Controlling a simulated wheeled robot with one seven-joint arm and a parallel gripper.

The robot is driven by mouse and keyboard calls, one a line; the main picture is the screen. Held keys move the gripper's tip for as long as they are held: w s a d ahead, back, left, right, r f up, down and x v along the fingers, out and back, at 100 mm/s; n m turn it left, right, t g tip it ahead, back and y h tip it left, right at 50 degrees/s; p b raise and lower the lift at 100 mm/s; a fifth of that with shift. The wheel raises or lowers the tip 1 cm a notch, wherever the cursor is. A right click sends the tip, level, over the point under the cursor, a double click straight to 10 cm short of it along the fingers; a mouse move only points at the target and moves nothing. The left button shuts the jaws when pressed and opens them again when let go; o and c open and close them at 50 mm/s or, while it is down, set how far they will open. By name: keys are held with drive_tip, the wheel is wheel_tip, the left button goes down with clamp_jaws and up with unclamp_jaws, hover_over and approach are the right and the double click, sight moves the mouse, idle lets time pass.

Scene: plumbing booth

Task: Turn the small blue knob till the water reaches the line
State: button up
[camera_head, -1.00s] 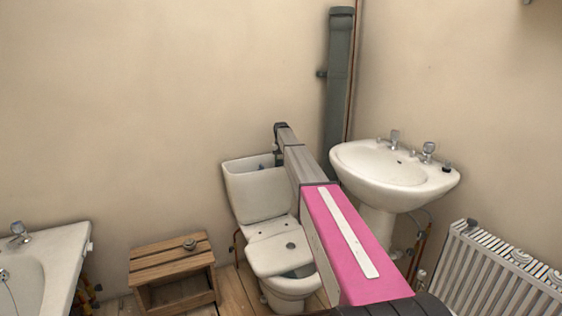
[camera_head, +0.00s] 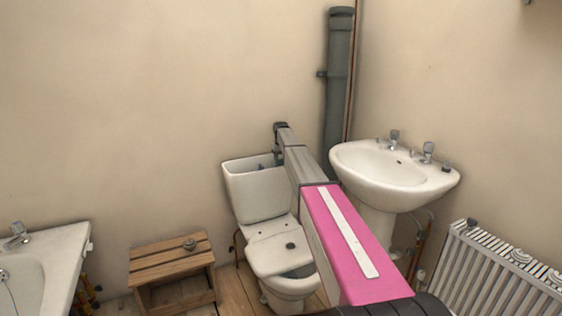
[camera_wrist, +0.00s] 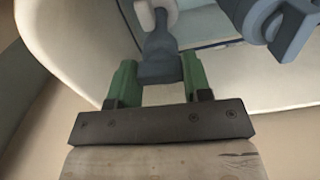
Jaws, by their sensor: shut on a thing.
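The open cistern (camera_head: 258,190) of the white toilet stands by the back wall, and my arm reaches over its right end. In the wrist view, the green fingers of my gripper (camera_wrist: 157,80) are on both sides of a small blue-grey knob (camera_wrist: 158,50) and shut on it. The knob is inside the cistern, near its white wall (camera_wrist: 80,45). A pale blue area, seemingly water (camera_wrist: 205,24), shows beyond the knob. I cannot make out the line or tell the water's level against it. In the head view the knob and fingertips are not clear.
A washbasin (camera_head: 390,178) and a radiator (camera_head: 500,275) stand right of my arm. A wooden step (camera_head: 172,265) and bath (camera_head: 50,260) are left.

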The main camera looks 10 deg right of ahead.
sight(281, 160)
drive_tip(key=o, duration=0.9)
drive_tip(key=shift+r, duration=0.1)
wheel_tip(281, 160, up, 11)
drive_tip(key=shift+f, duration=0.15)
